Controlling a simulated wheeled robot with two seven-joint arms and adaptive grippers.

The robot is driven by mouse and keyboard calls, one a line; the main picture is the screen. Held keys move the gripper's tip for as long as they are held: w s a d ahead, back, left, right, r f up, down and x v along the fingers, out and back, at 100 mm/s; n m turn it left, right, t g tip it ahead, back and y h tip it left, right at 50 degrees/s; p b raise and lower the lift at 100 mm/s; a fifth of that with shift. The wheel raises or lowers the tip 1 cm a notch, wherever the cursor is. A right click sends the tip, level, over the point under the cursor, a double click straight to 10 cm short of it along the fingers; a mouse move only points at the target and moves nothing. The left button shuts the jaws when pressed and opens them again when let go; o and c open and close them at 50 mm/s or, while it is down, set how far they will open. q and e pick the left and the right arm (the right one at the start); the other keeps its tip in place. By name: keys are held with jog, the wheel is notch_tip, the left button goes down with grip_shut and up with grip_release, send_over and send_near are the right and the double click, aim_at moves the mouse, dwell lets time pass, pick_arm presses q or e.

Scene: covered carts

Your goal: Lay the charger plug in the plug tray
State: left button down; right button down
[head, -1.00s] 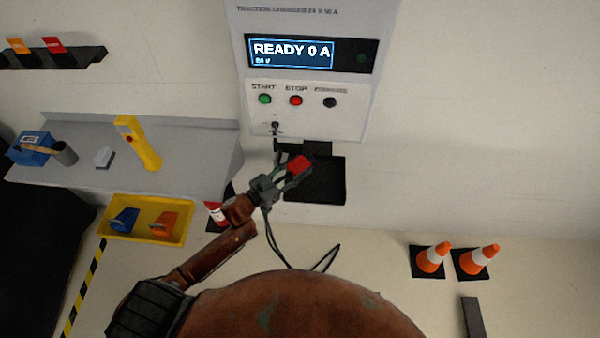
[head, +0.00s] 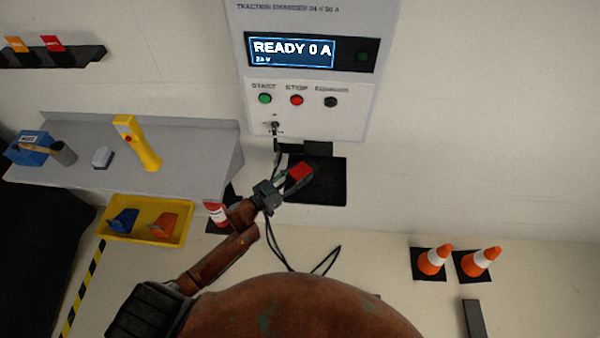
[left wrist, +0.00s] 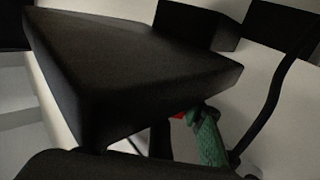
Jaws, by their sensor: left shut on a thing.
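The red charger plug (head: 299,171) is at the tip of my left gripper (head: 290,176), which is shut on it. The black plug tray (head: 325,188) is below the charger, and the plug overlaps its upper left part in the head view. I cannot tell whether the plug touches the tray. In the left wrist view a big dark block (left wrist: 130,75) fills much of the picture. A green finger of the gripper shows there, with a sliver of the red plug (left wrist: 178,115) beside it. My right gripper is not in view.
The charger (head: 310,105) hangs on the wall above. A grey shelf (head: 195,150) with a yellow handheld tool (head: 140,148) is at left. A dark cable loops on the floor.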

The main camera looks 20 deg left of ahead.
pick_arm(q)
jog(key=shift+s+f, duration=0.1)
jog(key=shift+f, duration=0.25)
jog(key=c, duration=1.6)
grip_release()
jog(key=shift+f, duration=0.1)
jog(key=o, duration=0.4)
jog(key=shift+s+f, duration=0.1)
jog(key=shift+f, duration=0.15)
jog(key=shift+c, duration=0.2)
jog(key=shift+r, duration=0.45)
jog(key=r+v, duration=0.1)
jog(key=v, duration=1)
jog(key=shift+s+a, duration=0.2)
jog(key=shift+s, duration=0.05)
jog(key=shift+r, duration=0.1)
